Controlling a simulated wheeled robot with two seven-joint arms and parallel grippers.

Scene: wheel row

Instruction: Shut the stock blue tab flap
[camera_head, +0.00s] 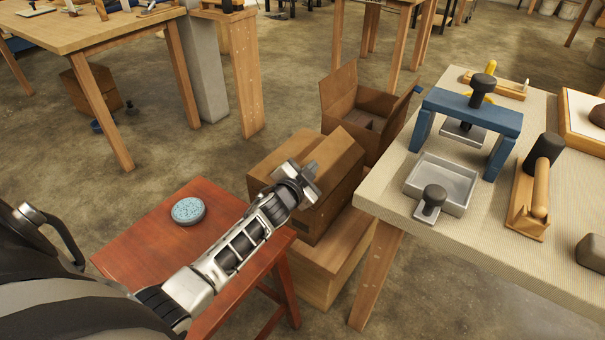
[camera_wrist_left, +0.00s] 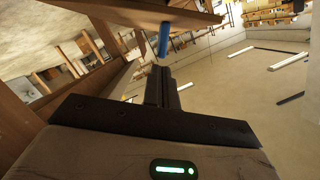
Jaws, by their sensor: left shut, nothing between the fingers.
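The open cardboard box (camera_head: 352,122) stands behind my left gripper, its flaps raised. Its right flap (camera_head: 398,120) stands up and carries a blue tab (camera_head: 417,90) at its upper corner, near the worktable edge. My left gripper (camera_head: 312,171) is shut and empty, over a nearer cardboard box (camera_head: 335,205) and short of the tab in the head view. In the left wrist view, the shut fingers (camera_wrist_left: 161,85) point toward a blue piece (camera_wrist_left: 163,40) that looks like the tab, at the edge of a brown panel (camera_wrist_left: 150,10). A gap shows between them. My right gripper is out of view.
A worktable (camera_head: 385,195) at right holds a blue press frame (camera_head: 470,108), a grey tray (camera_head: 440,180) and a wooden tool (camera_head: 530,190). A red stool (camera_head: 140,245) with a speckled blue disc (camera_head: 188,210) stands under my left arm. Open floor lies behind the boxes.

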